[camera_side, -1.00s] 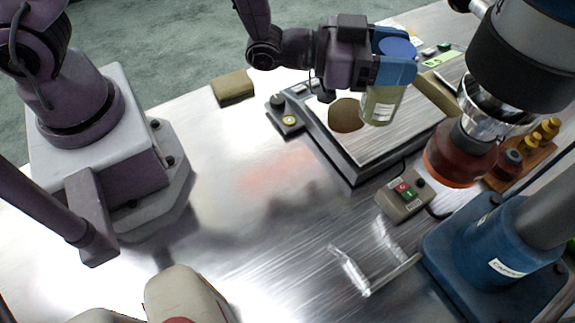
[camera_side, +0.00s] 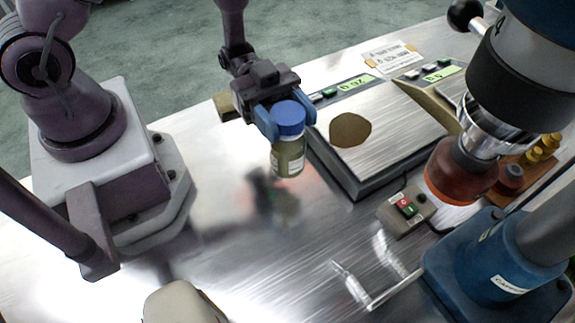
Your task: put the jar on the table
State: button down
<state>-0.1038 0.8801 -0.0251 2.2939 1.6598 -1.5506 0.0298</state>
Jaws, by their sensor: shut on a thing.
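The jar (camera_side: 289,156) has a blue lid and a greenish-yellow body with a pale label. My gripper (camera_side: 287,120) is shut on it near the lid, with a blue finger on each side. The jar hangs upright above the metal table (camera_side: 240,245), left of the scale. A blurred dark reflection lies below it on the table top. A gap seems to show between jar and table, though its height is hard to tell.
A scale (camera_side: 385,150) with a brown round patch on its plate stands to the right. A drill-like machine with a blue base (camera_side: 480,255), a switch box (camera_side: 406,208) and a clear bent piece (camera_side: 385,285) are at right. The middle-left table is clear.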

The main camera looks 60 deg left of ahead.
aim_at(288, 148)
jog(key=shift+f, duration=3.2)
jog(key=shift+c, duration=2.1)
grip_release()
jog(key=shift+f, duration=0.1)
jog(key=shift+a, duration=0.2)
jog(key=a, duration=1.1)
jog(key=shift+a, duration=0.3)
